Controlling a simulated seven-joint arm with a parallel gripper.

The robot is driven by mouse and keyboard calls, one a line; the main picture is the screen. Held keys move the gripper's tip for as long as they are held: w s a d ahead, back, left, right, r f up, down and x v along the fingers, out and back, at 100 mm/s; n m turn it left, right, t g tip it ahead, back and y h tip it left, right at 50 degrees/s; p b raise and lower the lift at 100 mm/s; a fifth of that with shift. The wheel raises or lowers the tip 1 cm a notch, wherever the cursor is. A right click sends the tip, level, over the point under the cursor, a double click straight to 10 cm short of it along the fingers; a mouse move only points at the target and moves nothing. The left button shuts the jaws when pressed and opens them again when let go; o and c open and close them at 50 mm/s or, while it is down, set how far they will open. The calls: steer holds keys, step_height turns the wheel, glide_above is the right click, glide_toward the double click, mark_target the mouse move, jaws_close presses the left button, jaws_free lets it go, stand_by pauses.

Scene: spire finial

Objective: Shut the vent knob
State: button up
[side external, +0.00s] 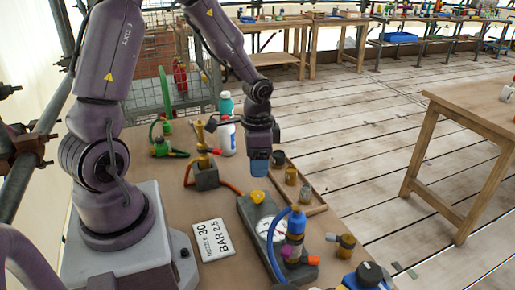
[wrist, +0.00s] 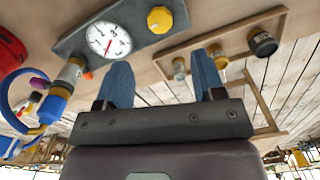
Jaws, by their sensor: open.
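A yellow knob (side external: 258,197) sits on the far end of a grey block (side external: 246,212) that also carries a white dial gauge (side external: 270,228). It also shows in the wrist view (wrist: 159,19), beside the gauge (wrist: 108,39) with its needle. I see no label telling which knob is the vent knob; a small orange knob (wrist: 87,75) sits near the gauge's edge too. My gripper (side external: 258,163) points down above the yellow knob, apart from it. In the wrist view my gripper (wrist: 163,76) has its two blue fingers spread with nothing between them.
A blue-and-yellow bottle-like fitting (side external: 295,226) with a blue hose stands close to the gauge. A wooden tray (side external: 312,196) with several small fittings lies to the right. A sign (side external: 211,240) lies left. A white bottle (side external: 226,137) stands behind my gripper.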

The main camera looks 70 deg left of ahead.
steer(key=shift+r, duration=1.6)
steer(key=s+d+r+n+t, duration=0.1)
steer(key=s+d+r, duration=0.3)
steer(key=r, duration=0.4)
steer(key=s+d+r+n+t, duration=0.2)
steer(key=s+d+r+t, duration=0.2)
steer(key=r, duration=0.5)
steer(key=shift+s+d+t, duration=0.3)
steer(key=shift+s+d, duration=0.45)
steer(key=shift+s, duration=0.45)
